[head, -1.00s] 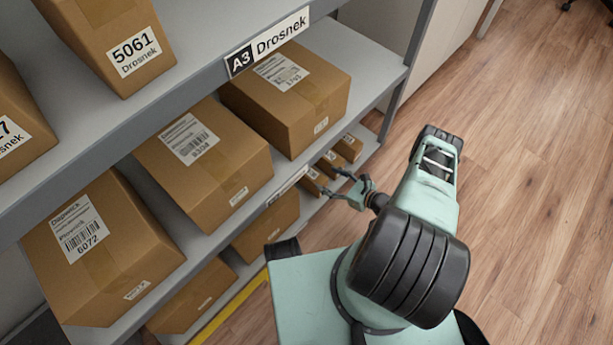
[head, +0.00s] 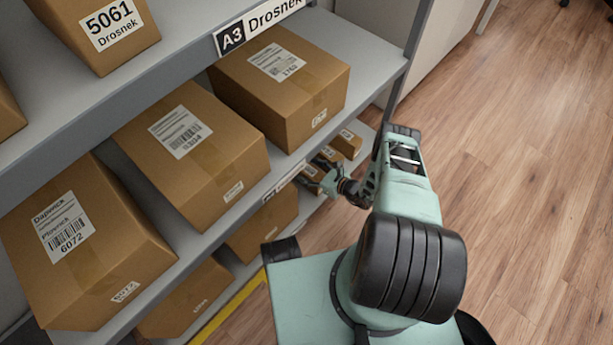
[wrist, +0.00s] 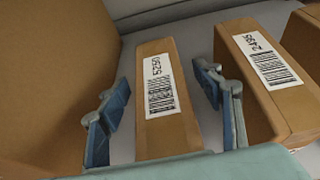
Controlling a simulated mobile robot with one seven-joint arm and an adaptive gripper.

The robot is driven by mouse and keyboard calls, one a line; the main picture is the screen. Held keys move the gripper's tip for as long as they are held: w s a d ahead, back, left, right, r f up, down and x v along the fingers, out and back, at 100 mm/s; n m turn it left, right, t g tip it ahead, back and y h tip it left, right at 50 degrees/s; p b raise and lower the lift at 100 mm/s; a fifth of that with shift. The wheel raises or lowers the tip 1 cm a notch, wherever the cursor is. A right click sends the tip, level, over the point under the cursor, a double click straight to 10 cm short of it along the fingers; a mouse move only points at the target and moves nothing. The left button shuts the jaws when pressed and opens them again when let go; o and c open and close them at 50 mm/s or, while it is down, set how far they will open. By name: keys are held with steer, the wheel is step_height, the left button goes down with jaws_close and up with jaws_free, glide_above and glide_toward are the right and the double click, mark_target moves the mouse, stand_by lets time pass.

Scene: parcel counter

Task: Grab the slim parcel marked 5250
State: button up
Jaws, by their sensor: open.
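The slim parcel marked 5250 (wrist: 160,85) is a narrow brown box standing on the shelf, its white barcode label facing up toward the wrist camera. In the wrist view my gripper (wrist: 163,108) is open, with one blue finger on each side of this parcel. Gaps show between the fingers and the parcel sides. In the head view my gripper (head: 328,180) is at the lower shelf, in front of the row of small parcels. The parcel nearest the large boxes there (head: 309,173) appears to be the same one, partly hidden.
A second slim parcel (wrist: 265,75) stands close to the right finger, with another at the right edge. A large brown box (wrist: 50,70) stands at the left. Larger boxes (head: 190,145) fill the shelf above. The wooden floor (head: 530,180) at right is clear.

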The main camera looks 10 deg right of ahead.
steer(key=c, duration=1.6)
steer(key=shift+r, duration=0.1)
